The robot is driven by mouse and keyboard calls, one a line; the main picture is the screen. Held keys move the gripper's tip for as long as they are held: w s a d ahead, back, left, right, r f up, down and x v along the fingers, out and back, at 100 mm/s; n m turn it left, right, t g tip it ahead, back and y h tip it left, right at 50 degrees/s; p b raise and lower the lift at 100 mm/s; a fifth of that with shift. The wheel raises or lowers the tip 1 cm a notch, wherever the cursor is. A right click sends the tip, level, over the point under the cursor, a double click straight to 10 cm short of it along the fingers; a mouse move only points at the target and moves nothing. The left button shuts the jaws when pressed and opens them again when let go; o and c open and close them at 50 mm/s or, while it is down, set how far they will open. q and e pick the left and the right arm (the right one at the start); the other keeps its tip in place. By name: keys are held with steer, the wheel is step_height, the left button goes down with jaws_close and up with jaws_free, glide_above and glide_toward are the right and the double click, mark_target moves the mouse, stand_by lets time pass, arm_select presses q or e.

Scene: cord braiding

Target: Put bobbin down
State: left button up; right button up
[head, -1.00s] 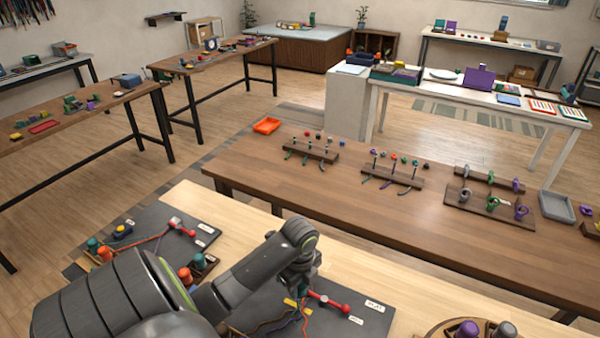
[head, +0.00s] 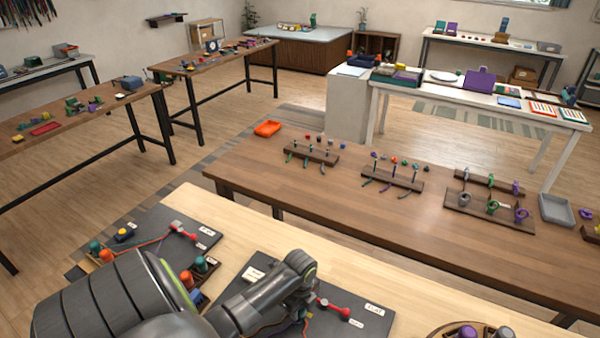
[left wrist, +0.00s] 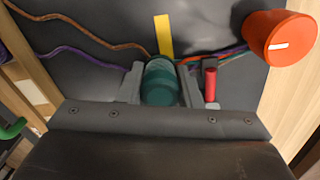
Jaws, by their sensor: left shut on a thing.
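A teal bobbin (left wrist: 161,82) sits between the two grey fingers of my left gripper (left wrist: 160,72) in the left wrist view. The gripper is shut on it, over a dark braiding board (left wrist: 105,50). The same board shows in the head view (head: 372,318), where my arm hides the gripper and bobbin. Brown and purple cords run left from near the bobbin and several coloured cords run right. A yellow strip (left wrist: 163,36) lies just beyond it. An orange bobbin (left wrist: 280,38) stands to the right. Whether the teal bobbin touches the board cannot be told. My right gripper is out of view.
A red peg (left wrist: 210,84) is close beside the right finger. A second dark board (head: 160,228) with a red cord and several bobbins lies at the left. A round holder (head: 440,331) with purple and grey bobbins stands at the right front. Pale tabletop between is clear.

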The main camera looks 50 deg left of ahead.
arm_select(q)
steer(key=shift+f, duration=0.15)
steer(key=o, duration=1)
